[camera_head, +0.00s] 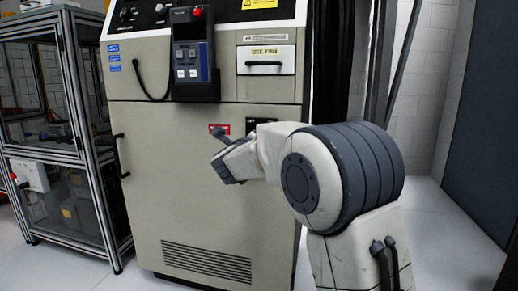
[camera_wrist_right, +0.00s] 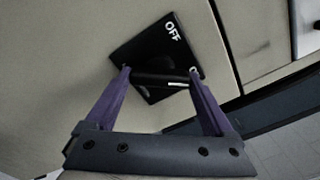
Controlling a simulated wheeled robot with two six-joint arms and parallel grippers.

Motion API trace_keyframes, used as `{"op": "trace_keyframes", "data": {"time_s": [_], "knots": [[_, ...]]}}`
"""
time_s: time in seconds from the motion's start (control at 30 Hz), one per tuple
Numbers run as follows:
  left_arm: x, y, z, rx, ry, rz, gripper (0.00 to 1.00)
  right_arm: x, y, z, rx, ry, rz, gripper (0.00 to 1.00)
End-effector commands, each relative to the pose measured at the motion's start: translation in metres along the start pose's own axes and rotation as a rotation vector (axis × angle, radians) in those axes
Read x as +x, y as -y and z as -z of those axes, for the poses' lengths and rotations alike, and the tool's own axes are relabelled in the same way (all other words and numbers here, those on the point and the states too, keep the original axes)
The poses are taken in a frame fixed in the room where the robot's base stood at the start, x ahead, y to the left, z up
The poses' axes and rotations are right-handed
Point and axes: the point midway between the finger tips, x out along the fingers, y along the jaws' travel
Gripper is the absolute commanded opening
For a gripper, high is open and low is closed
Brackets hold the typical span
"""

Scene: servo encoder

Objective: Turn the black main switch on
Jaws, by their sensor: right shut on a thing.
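The black main switch (camera_wrist_right: 158,52) is a dark square plate on the beige cabinet front, with a white OFF label near its upper right corner in the right wrist view. A second label lower down is mostly covered by a finger. My right gripper (camera_wrist_right: 160,74) has its two purple fingers at either end of the switch's dark handle (camera_wrist_right: 164,79), shut on it. In the head view the black switch plate (camera_head: 262,123) is partly covered by my right arm, and I cannot make out the fingertips there. My left gripper is not in view.
The beige cabinet (camera_head: 200,215) carries a hanging pendant (camera_head: 190,55), a red label (camera_head: 219,129) left of the switch and a drawer (camera_head: 266,60) above it. A framed glass enclosure (camera_head: 65,150) stands at left. The floor at right (camera_head: 440,240) is clear.

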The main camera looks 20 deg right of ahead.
Motion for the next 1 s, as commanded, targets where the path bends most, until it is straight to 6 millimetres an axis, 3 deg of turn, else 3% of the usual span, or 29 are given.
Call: {"op": "trace_keyframes", "data": {"time_s": [0.3,0.87,0.9,1.0], "knots": [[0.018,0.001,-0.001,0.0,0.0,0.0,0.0,-0.001,-0.004,0.001,0.125,0.001,-0.005,0.32],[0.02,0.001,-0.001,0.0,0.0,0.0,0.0,0.0,-0.003,0.0,0.154,0.0,-0.005,0.32],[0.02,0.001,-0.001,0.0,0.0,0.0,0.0,0.0,-0.003,0.0,0.154,0.0,-0.005,0.99],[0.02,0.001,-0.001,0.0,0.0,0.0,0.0,0.0,-0.002,0.0,0.153,0.0,-0.004,1.0]]}}
